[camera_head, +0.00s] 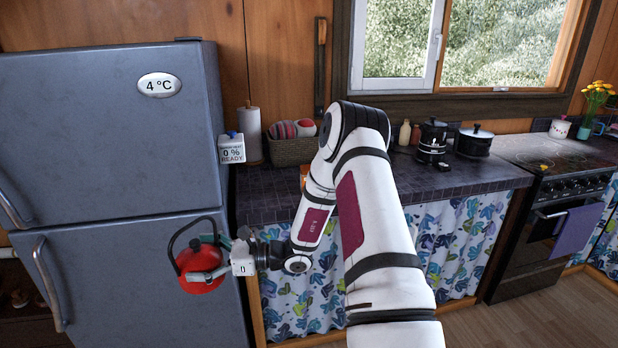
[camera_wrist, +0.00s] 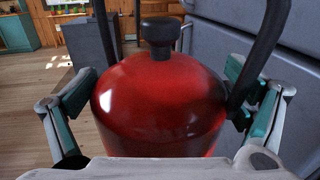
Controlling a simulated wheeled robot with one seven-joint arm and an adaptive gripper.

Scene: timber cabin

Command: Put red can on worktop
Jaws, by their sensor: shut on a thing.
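My gripper (camera_head: 213,262) is shut on a round red can (camera_head: 201,285) with a black knob and a tall black handle. The can hangs in the air in front of the blue-grey fridge, left of the worktop's near edge. In the wrist view the red can (camera_wrist: 160,105) fills the middle, upright, with a finger of my gripper (camera_wrist: 160,115) on each side. The worktop (camera_head: 265,205) is dark tile and runs from the fridge to the stove. My arm hides part of its middle.
A fridge (camera_head: 110,140) stands at the left. On the worktop are a white box reading 0 % (camera_head: 231,149), a paper roll (camera_head: 250,135), a basket (camera_head: 292,151), a black pot (camera_head: 474,142) and a black appliance (camera_head: 432,142). Bare worktop shows at front left and right of my arm.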

